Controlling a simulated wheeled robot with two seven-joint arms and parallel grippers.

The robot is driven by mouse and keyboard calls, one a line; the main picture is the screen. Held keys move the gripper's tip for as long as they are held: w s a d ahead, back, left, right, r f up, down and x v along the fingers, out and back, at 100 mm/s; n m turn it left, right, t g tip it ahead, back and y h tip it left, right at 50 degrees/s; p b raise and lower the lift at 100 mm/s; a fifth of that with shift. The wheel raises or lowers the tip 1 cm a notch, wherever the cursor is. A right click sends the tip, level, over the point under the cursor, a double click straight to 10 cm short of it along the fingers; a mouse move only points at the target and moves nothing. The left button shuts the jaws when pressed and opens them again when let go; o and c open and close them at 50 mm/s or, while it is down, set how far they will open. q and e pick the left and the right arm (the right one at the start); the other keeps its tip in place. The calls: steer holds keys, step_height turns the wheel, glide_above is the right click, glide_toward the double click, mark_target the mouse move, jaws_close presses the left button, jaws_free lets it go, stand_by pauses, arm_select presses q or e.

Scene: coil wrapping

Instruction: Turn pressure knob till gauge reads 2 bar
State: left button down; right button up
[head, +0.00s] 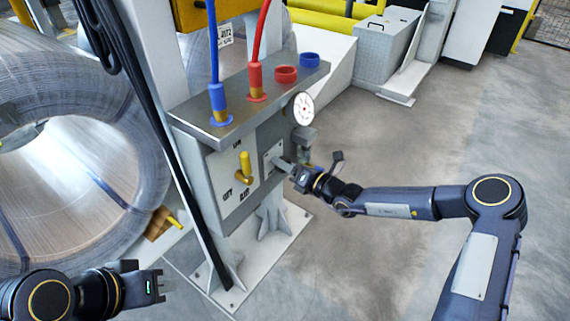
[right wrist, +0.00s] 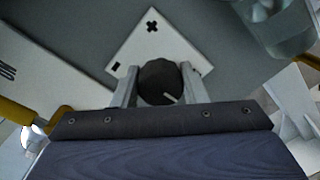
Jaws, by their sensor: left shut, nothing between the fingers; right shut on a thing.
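The pressure knob (right wrist: 160,84) is a dark round knob with a light pointer line, set on a white plate (right wrist: 150,35) marked with plus and minus. My right gripper (right wrist: 158,92) is shut on the knob, one finger on each side. In the head view my right gripper (head: 284,166) reaches the front of the grey panel and hides the knob. The gauge (head: 303,109) is a round white dial at the panel's right edge; its reading is too small to tell. My left gripper (head: 160,287) is shut and empty at the lower left, apart from the panel.
A yellow lever (head: 245,168) sits on the panel left of my right gripper. Blue (head: 218,101) and red (head: 256,80) hose plugs stand on the shelf, beside empty red and blue sockets. A large wire coil (head: 70,150) fills the left. The floor at right is clear.

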steer(key=shift+n+p, duration=0.6)
steer(key=shift+n, duration=0.6)
steer(key=shift+n+p, duration=0.3)
steer(key=shift+n, duration=0.6)
steer(key=n, duration=0.4)
steer(key=shift+n, duration=0.3)
steer(key=n, duration=0.2)
steer(key=shift+s+f+n+y, duration=0.1)
steer(key=shift+n+y, duration=0.2)
steer(key=shift+n, duration=0.1)
steer(key=shift+n+b, duration=0.5)
steer(key=shift+n, duration=0.4)
steer(key=n+b, duration=0.2)
steer(key=n, duration=0.2)
steer(key=shift+g, duration=0.3)
steer(key=shift+n, duration=0.4)
